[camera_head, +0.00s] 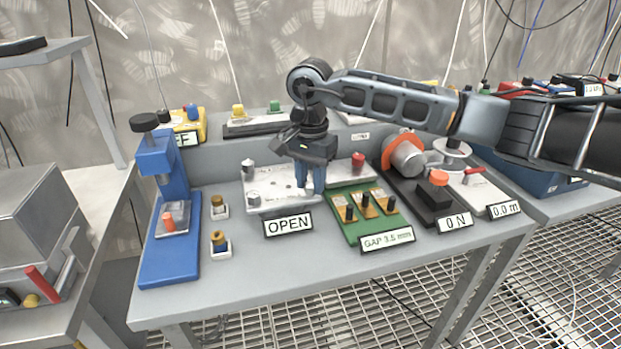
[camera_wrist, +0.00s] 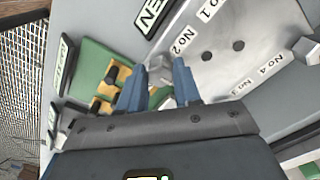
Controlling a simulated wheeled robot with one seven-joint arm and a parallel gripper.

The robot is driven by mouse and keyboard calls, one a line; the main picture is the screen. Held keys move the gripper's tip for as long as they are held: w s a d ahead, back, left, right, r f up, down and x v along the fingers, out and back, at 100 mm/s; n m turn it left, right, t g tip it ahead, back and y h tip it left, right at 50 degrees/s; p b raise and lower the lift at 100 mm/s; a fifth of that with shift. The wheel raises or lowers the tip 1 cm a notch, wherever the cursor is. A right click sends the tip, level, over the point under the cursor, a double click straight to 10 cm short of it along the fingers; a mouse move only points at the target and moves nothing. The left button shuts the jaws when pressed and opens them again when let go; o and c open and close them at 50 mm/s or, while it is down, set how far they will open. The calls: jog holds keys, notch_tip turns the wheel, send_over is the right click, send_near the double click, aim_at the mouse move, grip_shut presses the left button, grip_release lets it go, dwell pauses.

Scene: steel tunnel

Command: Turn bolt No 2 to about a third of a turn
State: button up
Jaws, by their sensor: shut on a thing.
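The silver plate (camera_head: 275,181) lies on the bench behind a sign reading OPEN (camera_head: 288,225). In the wrist view, labels No 1, No 2, No 3 and No 4 mark the plate (camera_wrist: 225,60). My gripper (camera_head: 309,190) points down at the plate's front right part. In the wrist view its two blue fingers (camera_wrist: 160,68) are shut on a grey bolt head beside the No 2 label, bolt No 2 (camera_wrist: 158,75). The fingers mostly hide this bolt, so its turn angle cannot be read.
A green board (camera_head: 352,226) with several black knobs stands close to the right of my gripper. A blue press (camera_head: 163,215) stands at the left. A motor rig (camera_head: 408,158) stands at the right, below my arm. The front bench edge is mostly clear.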

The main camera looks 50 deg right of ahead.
jog(key=shift+m+b, duration=0.3)
jog(key=shift+f+m+b, duration=0.1)
jog(key=shift+m+b, duration=0.55)
jog(key=shift+m, duration=0.25)
jog(key=m+b, duration=0.2)
jog(key=m, duration=0.1)
jog(key=shift+w+m, duration=0.1)
jog(key=shift+m, duration=0.2)
jog(key=m+b, duration=0.3)
jog(key=m, duration=0.3)
jog(key=shift+d, duration=0.1)
jog(key=m+b, duration=0.2)
jog(key=m, duration=0.4)
jog(key=shift+w+d+m+b, duration=0.1)
jog(key=shift+m+b, duration=0.25)
jog(key=shift+m, duration=0.05)
jog(key=m+b, duration=0.2)
jog(key=m, duration=0.3)
jog(key=shift+m, duration=0.3)
jog(key=o, duration=1.1)
jog(key=shift+c, duration=0.2)
